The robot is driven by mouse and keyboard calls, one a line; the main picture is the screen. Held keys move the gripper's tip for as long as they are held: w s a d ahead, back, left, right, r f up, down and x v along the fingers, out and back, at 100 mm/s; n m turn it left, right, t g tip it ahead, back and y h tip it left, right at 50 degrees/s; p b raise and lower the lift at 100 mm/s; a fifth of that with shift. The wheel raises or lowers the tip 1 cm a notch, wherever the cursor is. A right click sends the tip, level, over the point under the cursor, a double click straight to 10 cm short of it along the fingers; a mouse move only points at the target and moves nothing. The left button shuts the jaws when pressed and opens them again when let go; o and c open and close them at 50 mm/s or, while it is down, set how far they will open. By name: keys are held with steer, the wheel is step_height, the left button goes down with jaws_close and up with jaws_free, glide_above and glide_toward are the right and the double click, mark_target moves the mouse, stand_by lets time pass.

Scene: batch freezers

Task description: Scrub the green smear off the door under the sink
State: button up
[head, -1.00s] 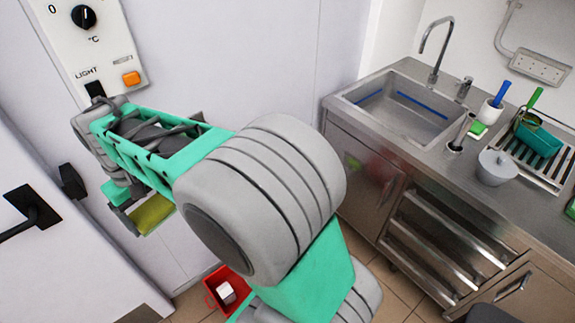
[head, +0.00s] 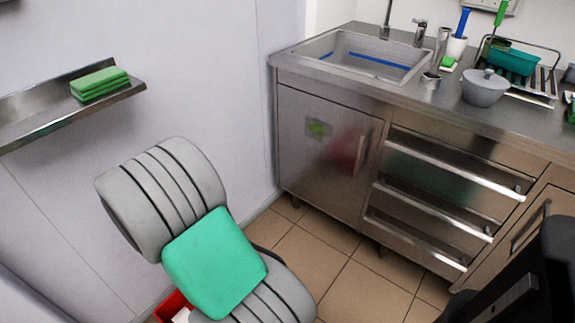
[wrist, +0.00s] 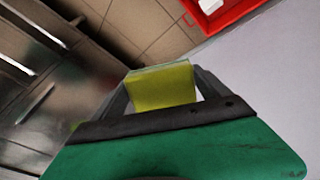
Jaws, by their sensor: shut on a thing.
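The steel door (head: 305,170) under the sink (head: 365,55) is shut, with a vertical handle near its right edge. The green smear (head: 319,128) is a small patch on the upper middle of this door. My gripper (wrist: 161,88) shows in the wrist view, shut on a yellow-green sponge (wrist: 163,84) held between its two fingers. In the head view my gripper and the sponge are hidden, and only arm links show. The sponge is apart from the door. I cannot make out the smear clearly in the wrist view.
A red bin (wrist: 218,14) with something white inside stands on the tiled floor (head: 325,275). A wall shelf (head: 45,110) holds green pads (head: 100,84) at the left. Drawers (head: 440,195) stand right of the door. The floor before the door is clear.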

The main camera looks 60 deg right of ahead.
steer(key=d+f+m+g+h+b, duration=0.25)
steer(key=d+f+b, duration=0.65)
steer(key=d+f, duration=0.55)
steer(key=h+b, duration=0.5)
steer(key=h, duration=0.4)
glide_toward(308, 128)
steer(key=shift+g, duration=0.35)
steer(key=shift+s+d+f+b, duration=0.1)
steer(key=shift+d+b, duration=0.1)
steer(key=shift+d, duration=1)
steer(key=shift+s+d+b, duration=0.1)
steer(key=shift+d+b, duration=0.05)
steer(key=shift+d, duration=1.05)
steer(key=shift+s+d+b, duration=0.1)
steer(key=shift+d+b, duration=0.2)
steer(key=shift+d, duration=0.65)
